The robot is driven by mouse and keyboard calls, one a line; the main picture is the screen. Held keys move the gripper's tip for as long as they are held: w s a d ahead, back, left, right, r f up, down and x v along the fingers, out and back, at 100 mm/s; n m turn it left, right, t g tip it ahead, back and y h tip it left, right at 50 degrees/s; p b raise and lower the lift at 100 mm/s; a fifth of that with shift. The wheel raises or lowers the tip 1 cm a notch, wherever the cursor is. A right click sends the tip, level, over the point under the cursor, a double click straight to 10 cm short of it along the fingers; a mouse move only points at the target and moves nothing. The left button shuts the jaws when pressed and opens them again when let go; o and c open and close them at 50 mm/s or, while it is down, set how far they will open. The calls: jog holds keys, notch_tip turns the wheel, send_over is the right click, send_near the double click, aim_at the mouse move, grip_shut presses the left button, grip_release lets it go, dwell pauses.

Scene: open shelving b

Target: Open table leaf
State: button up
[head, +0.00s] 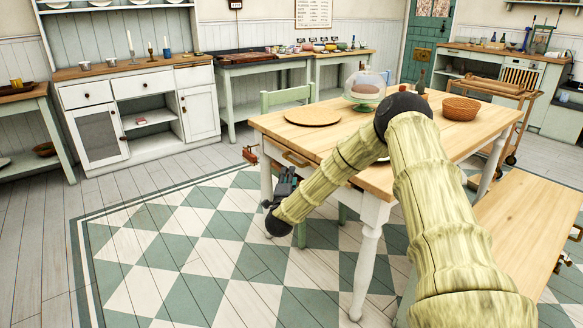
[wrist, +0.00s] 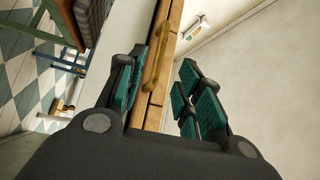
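The wooden table (head: 420,134) has a pale top and white legs. A brass handle (head: 296,159) sits on its left end, just below the top. In the wrist view the handle (wrist: 157,62) runs along the wooden edge (wrist: 170,40), ahead of and between my fingers. My gripper (head: 286,174) is in front of that end, a little below the handle. It also shows in the wrist view (wrist: 160,85), with its green-padded fingers spread apart and nothing held. I see no clear contact with the handle.
The checkered floor (head: 170,250) at left is clear.

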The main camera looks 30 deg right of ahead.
aim_at(292, 161)
jog(key=b+x, duration=0.1)
jog(key=x, duration=0.9)
jog(key=shift+w, duration=0.15)
jog(key=shift+c, duration=0.3)
grip_shut()
